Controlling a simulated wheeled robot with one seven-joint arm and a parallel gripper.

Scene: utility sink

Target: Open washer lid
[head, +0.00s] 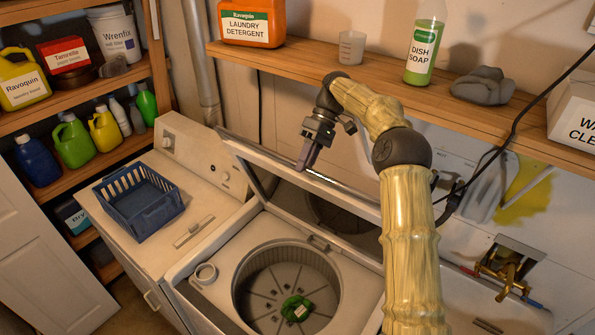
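The washer (180,285) stands in the lower middle, with its round drum (262,293) exposed. Its lid (352,236) is raised and tilted back behind the opening, with a dark inner face. A green object (296,308) lies in the drum. My gripper (306,163) hangs in front of the lid's upper edge, pointing down. Its fingertips look close to that edge; I cannot tell whether they touch it. The fingers are seen nearly edge-on and I cannot tell whether they are open or shut. My arm hides the right part of the lid and washer.
A dryer with a blue basket (140,205) on top stands left of the washer. A wooden shelf (310,62) above my gripper holds laundry detergent (252,22), a cup (351,47) and dish soap (424,45). Brass taps (503,266) and a black cable are at the right.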

